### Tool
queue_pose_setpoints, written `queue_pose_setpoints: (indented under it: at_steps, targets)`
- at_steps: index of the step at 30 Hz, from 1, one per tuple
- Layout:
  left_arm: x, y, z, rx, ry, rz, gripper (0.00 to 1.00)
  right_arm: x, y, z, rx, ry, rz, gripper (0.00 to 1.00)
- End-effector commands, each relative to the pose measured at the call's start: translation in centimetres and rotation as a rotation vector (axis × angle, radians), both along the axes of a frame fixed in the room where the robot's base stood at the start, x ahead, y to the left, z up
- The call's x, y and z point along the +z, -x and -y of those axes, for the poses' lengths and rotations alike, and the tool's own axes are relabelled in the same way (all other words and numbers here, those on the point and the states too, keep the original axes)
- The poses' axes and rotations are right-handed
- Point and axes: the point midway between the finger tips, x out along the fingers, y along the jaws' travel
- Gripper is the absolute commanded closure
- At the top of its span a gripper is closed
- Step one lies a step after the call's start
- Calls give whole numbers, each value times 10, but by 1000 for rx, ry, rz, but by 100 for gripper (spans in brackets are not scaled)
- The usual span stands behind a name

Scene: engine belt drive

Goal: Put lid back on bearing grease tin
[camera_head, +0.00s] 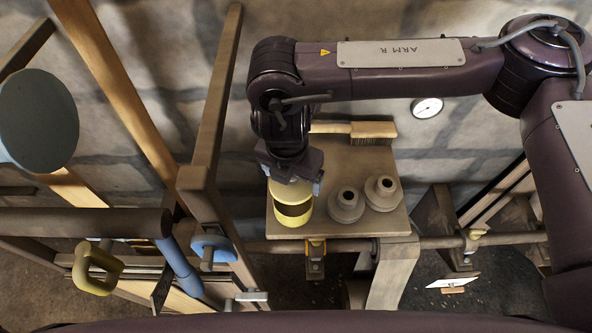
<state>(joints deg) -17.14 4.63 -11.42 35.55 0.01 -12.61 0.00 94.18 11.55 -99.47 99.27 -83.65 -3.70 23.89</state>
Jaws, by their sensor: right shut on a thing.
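The yellow grease tin (292,220) stands near the left front of a small wooden shelf. Its dark open inside shows below a pale yellow lid (291,192). My right gripper (291,181) points down over the tin and is shut on the lid. The lid covers the far part of the tin's mouth in this view; I cannot tell whether it touches the rim. My left gripper is not in view.
Two grey bottle-like parts (346,204) (382,192) stand right of the tin on the wooden shelf (375,222). A brush (372,130) lies at the back. Wooden beams (212,100) rise on the left. A round gauge (427,107) is on the wall.

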Motion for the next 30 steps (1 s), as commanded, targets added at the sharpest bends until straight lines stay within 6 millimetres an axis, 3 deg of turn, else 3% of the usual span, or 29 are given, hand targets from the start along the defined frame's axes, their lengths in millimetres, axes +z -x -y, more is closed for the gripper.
queue_pose_setpoints:
  at_steps: [9,15,30]
  targets:
    - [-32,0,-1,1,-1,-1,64,-35,0,1,-1,1,0,36]
    - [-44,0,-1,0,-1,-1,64,-50,0,1,-1,0,-2,36]
    - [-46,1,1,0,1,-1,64,-53,0,1,-1,1,0,36]
